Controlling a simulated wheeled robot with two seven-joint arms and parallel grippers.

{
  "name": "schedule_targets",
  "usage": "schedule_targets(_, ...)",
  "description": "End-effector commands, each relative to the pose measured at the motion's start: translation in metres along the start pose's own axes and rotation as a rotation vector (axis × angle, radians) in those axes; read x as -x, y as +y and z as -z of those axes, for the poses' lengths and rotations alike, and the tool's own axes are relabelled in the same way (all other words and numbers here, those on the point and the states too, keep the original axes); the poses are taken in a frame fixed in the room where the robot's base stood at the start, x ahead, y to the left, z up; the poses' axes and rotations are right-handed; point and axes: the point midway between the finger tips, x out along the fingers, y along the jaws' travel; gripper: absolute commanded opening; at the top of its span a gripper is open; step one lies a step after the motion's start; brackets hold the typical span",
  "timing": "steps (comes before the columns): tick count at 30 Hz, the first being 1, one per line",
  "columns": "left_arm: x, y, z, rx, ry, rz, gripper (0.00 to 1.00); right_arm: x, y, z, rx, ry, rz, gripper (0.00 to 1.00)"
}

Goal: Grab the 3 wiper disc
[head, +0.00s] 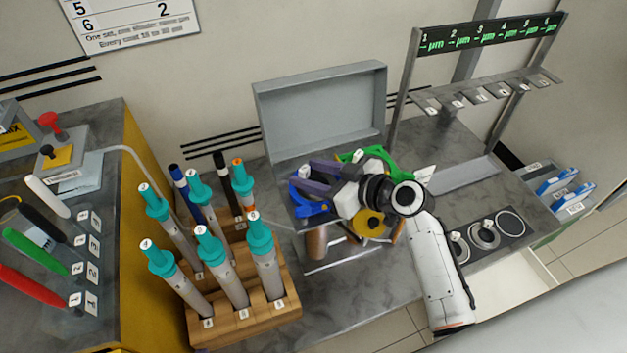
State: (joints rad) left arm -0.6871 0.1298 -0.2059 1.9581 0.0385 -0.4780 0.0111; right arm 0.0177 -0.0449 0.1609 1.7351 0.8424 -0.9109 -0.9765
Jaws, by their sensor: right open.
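I cannot tell for sure which thing is the 3 wiper disc. Round ring-like pieces (485,237) sit in a dark plate at the right; their numbers are not legible. A yellow disc with a dark centre (369,222) lies in the open grey box (320,108), below my right wrist. My right gripper (318,178) is over the box among purple, blue and green pieces. It is open, with nothing seen held, and its fingertips are hard to separate from the clutter. The wrist hides part of the box. My left gripper is not in view.
A wooden block (250,318) holds several upright teal-capped rods, left of the box. A rack (490,85) with numbered tags stands at the back right. Blue-handled tools (556,182) lie at right.

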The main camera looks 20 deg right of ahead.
Motion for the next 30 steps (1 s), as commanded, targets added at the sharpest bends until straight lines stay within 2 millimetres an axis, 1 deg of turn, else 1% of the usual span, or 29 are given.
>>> schedule_targets(3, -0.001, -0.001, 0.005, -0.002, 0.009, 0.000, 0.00, 0.000, 0.000, 0.000, 0.000, 0.000, -0.001, 0.42)
schedule_targets(4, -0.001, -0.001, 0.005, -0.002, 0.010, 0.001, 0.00, 0.000, 0.000, 0.000, 0.000, 0.000, -0.001, 0.41)
schedule_targets(8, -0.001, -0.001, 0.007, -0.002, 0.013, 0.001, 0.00, 0.001, 0.000, 0.000, 0.000, 0.000, -0.001, 0.19)
schedule_targets(9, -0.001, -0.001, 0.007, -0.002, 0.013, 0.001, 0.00, 0.001, 0.000, 0.000, 0.000, 0.000, -0.001, 0.12)
schedule_targets(11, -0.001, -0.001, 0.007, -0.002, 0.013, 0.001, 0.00, 0.001, 0.000, 0.000, 0.000, 0.000, -0.001, 0.02)
schedule_targets(12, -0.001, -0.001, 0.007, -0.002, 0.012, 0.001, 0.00, 0.001, 0.000, 0.000, 0.000, 0.000, -0.001, 0.00)
schedule_targets(20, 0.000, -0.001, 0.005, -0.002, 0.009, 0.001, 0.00, 0.002, 0.001, 0.004, 0.001, 0.002, -0.001, 0.00)
schedule_targets(23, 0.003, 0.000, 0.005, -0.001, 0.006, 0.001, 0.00, 0.007, 0.001, 0.015, 0.004, 0.003, -0.002, 0.00)
schedule_targets(30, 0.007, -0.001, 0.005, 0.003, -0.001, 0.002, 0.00, 0.025, 0.001, 0.061, 0.006, 0.004, -0.002, 0.00)
